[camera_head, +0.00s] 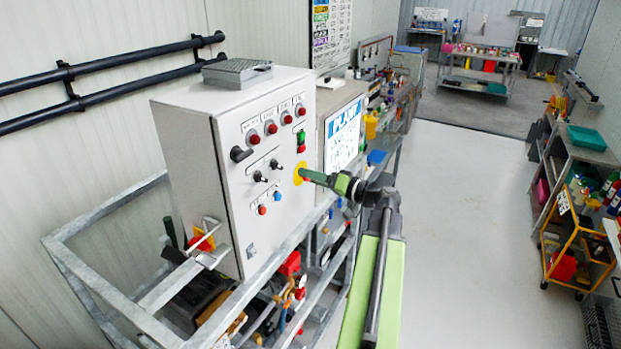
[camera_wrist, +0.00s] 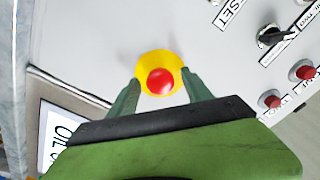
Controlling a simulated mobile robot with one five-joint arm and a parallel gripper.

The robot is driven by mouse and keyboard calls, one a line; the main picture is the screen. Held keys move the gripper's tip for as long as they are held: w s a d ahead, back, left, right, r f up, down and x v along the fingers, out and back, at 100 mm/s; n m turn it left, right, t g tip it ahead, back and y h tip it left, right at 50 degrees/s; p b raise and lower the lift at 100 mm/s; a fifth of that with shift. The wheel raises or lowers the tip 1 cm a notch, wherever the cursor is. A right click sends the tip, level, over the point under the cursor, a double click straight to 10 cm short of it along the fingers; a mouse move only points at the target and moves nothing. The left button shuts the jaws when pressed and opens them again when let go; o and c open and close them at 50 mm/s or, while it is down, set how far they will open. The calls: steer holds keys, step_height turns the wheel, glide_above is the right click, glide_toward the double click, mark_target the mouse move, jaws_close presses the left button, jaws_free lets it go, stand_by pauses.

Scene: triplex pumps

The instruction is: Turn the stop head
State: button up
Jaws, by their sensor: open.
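The stop head (camera_wrist: 160,82) is a round red knob on a yellow disc, which shows in the wrist view on the grey panel. In the head view the yellow disc (camera_head: 299,174) sits low on the right side of the control box door, and my gripper hides most of the red head. My gripper (camera_wrist: 158,86) is open, with one green finger on each side of the red head. I cannot tell whether the fingers touch it. In the head view my gripper (camera_head: 305,175) reaches the panel from the right.
The grey control box (camera_head: 185,150) carries red lamps, switches and small buttons, with a metal frame (camera_head: 120,300) below. In the wrist view a black selector switch (camera_wrist: 272,37) and red buttons (camera_wrist: 304,70) lie to the right. The floor (camera_head: 470,220) to the right is clear.

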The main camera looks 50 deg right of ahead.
jaws_close()
steer(key=m, duration=0.5)
stand_by(0.3)
jaws_free()
steer(key=v, duration=1.7)
steer(key=shift+s, duration=0.3)
